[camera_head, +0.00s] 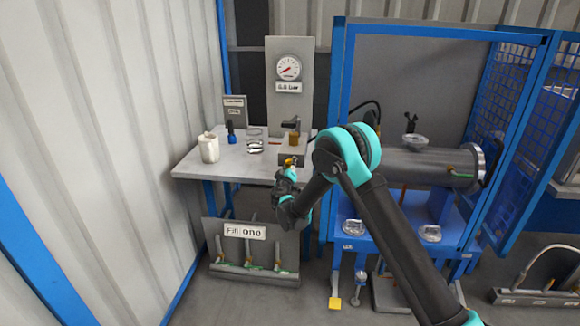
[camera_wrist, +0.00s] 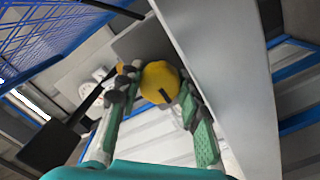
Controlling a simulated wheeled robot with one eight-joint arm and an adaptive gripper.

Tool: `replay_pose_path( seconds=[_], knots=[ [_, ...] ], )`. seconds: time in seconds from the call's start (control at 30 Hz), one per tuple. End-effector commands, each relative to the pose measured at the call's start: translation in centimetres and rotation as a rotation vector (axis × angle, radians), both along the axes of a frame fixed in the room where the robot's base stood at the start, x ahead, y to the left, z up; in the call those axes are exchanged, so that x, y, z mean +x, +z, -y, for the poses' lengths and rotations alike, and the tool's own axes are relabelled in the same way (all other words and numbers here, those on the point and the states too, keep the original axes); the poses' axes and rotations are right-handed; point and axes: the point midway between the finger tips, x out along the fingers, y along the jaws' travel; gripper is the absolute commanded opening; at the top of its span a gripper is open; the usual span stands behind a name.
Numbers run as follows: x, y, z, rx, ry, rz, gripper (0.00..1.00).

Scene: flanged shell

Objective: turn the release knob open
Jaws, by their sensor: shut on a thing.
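The yellow knob (camera_wrist: 160,82) is round, with a dark mark on its face. It sits between the two fingers of my gripper (camera_wrist: 157,95) in the wrist view, and the fingers are shut on it. In the head view, my gripper (camera_head: 288,175) is at the front edge of the grey bench, just below the gauge stand. A small yellow part of the knob (camera_head: 290,162) shows there above the fingers. My arm comes in from the lower right. The far side of the knob is hidden.
A gauge panel (camera_head: 288,68) stands on the bench (camera_head: 212,168), with a clamp-like fitting at its base. A white container (camera_head: 208,148) is at the bench's left. A blue-framed cage (camera_head: 342,80) holding a flanged cylinder (camera_head: 412,166) is at the right. A labelled rack (camera_head: 226,254) stands below.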

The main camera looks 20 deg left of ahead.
Motion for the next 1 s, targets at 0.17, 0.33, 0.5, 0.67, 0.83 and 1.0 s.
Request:
replay_pose_path(
  seconds=[0.17, 0.33, 0.5, 0.67, 0.83, 1.0],
  knots=[
    [0.0, 0.0, 0.0, 0.000, 0.001, 0.000, 0.56],
    [-0.1, 0.0, -0.1, 0.001, 0.001, 0.000, 0.57],
    [-0.1, -0.1, -0.1, 0.019, 0.002, -0.005, 0.57],
    [-0.1, -0.1, -0.1, 0.114, 0.002, -0.028, 0.57],
    [-0.1, -0.1, -0.1, 0.290, 0.002, -0.070, 0.57],
    [-1.6, 0.0, 0.2, 0.392, 0.002, -0.095, 0.57]
  ],
)
